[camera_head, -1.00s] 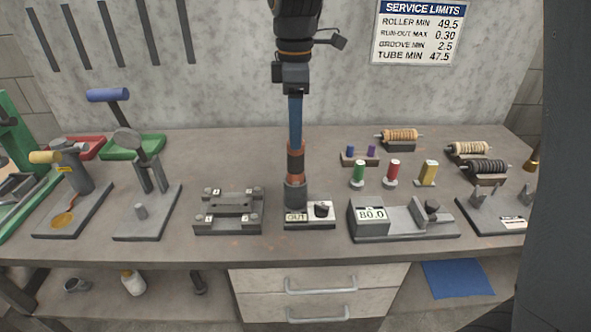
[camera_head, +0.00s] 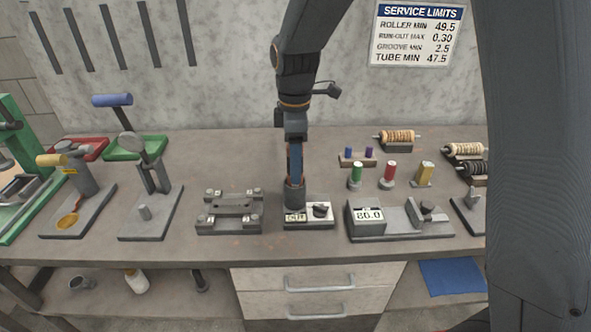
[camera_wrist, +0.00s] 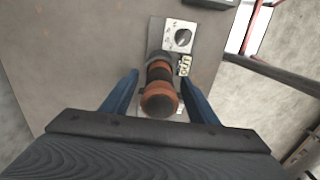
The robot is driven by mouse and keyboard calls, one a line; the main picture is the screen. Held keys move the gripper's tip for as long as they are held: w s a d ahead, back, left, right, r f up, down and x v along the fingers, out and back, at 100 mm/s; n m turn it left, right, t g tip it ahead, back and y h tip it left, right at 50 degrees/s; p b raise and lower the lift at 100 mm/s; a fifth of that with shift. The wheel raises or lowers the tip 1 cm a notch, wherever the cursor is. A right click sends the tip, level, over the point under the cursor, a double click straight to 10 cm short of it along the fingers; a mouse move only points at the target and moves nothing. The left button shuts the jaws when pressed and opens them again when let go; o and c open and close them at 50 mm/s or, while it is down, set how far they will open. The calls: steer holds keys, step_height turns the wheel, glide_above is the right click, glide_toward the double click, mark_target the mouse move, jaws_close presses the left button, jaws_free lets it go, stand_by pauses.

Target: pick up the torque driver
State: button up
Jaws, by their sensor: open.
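The torque driver (camera_wrist: 159,104), with an orange and black banded handle, stands upright in the wrist view, seen from above its dark cap. In the head view it rises from the grey stand labelled OUT (camera_head: 322,214), and my blue fingers hide most of its handle. My gripper (camera_head: 294,176) is open and has come down over the driver. In the wrist view its fingers (camera_wrist: 159,78) lie on both sides of the handle, with gaps visible between them and it.
A grey block fixture (camera_head: 230,228) stands just left of the stand. A gauge reading 80.0 (camera_head: 369,215) stands just right. Behind are green (camera_head: 355,176), red (camera_head: 388,175) and yellow (camera_head: 424,174) pieces. The bench front (camera_head: 170,246) is mostly clear.

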steer(key=c, duration=1.3)
steer(key=shift+o, duration=0.2)
steer(key=shift+r, duration=0.1)
steer(key=shift+r, duration=0.1)
